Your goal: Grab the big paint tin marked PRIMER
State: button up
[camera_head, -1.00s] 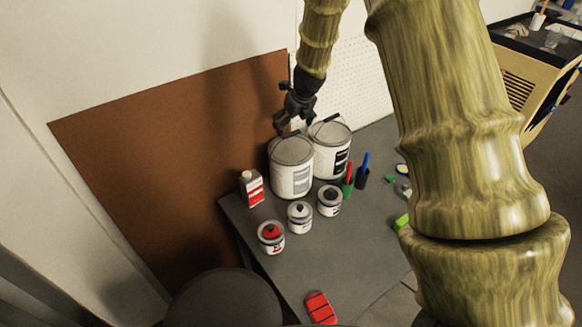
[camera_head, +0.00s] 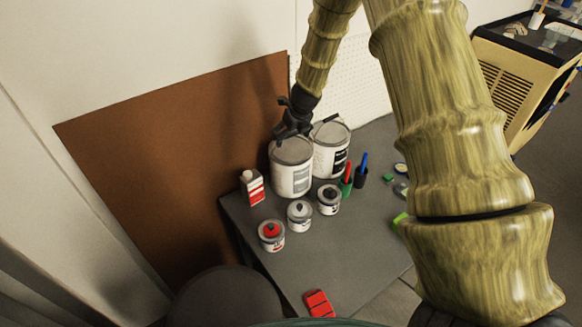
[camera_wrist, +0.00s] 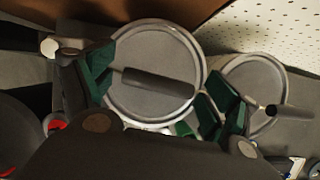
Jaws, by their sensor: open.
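Two big white paint tins stand side by side at the back of the table. The left tin (camera_head: 291,178) has a grey label and the right tin (camera_head: 331,150) a black one; I cannot read PRIMER on either. My gripper (camera_head: 290,135) is open and empty over the left tin's lid, pointing down. In the wrist view the left tin's round lid (camera_wrist: 150,50), with its dark bar handle (camera_wrist: 158,82), lies between my green-padded fingers (camera_wrist: 160,92). The right finger overlaps the gap towards the right tin's lid (camera_wrist: 245,85). I cannot tell whether the fingers touch the tin.
Small tins stand in front: red-lidded (camera_head: 271,235), grey (camera_head: 299,216) and dark-lidded (camera_head: 329,199). A red-and-white bottle (camera_head: 252,188) is left, marker holders (camera_head: 361,178) right. A red item (camera_head: 319,304) lies near the table's front. A brown board (camera_head: 180,160) leans behind.

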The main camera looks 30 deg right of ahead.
jog(key=shift+s+r, duration=0.15)
jog(key=shift+s, duration=0.1)
jog(key=c, duration=1.9)
jog(key=shift+s+a, duration=0.1)
jog(key=shift+s, duration=0.05)
grip_shut()
jog(key=shift+r, duration=0.15)
